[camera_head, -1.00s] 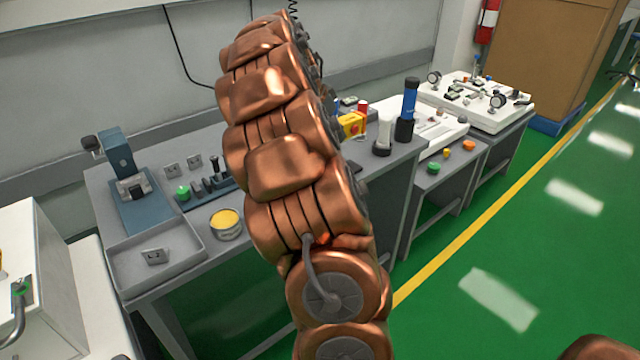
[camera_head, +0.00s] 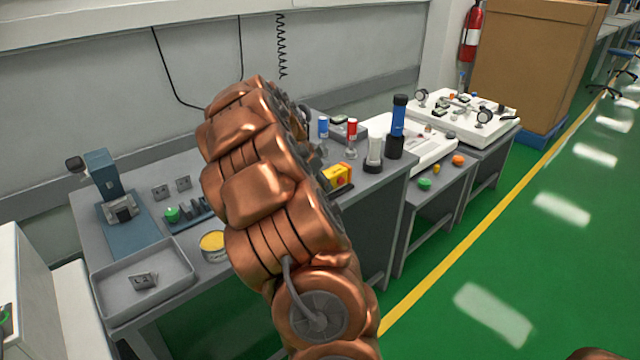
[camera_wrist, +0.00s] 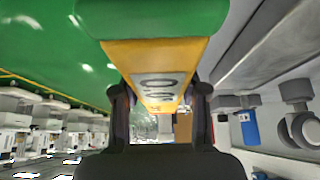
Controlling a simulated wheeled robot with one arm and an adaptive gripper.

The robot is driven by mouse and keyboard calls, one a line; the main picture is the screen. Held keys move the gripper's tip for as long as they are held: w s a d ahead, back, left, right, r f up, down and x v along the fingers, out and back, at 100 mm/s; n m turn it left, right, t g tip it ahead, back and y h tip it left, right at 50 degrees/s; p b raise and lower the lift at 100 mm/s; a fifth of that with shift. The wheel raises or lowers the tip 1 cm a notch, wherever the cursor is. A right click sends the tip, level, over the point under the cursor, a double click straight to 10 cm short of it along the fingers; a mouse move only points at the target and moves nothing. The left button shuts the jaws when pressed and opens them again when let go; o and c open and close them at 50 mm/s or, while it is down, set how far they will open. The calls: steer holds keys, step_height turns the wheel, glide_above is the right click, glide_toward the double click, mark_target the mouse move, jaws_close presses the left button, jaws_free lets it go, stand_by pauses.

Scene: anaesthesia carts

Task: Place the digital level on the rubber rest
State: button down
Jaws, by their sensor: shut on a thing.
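In the wrist view a yellow and green block with a grey display panel, which I take to be the digital level (camera_wrist: 155,52), fills the upper middle. My gripper (camera_wrist: 160,98) has its dark fingers on either side of it and is shut on it. In the head view my copper arm hides the gripper and the level. I cannot pick out the rubber rest with certainty; part of the workbench (camera_head: 150,318) is hidden behind my arm.
Green floor is free at the right.

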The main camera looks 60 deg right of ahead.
steer(key=shift+f, duration=0.2)
steer(key=shift+f, duration=0.2)
steer(key=c, duration=0.6)
jaws_free()
steer(key=shift+r, duration=0.1)
steer(key=shift+r, duration=0.1)
steer(key=v, duration=1.2)
steer(key=shift+s, duration=0.1)
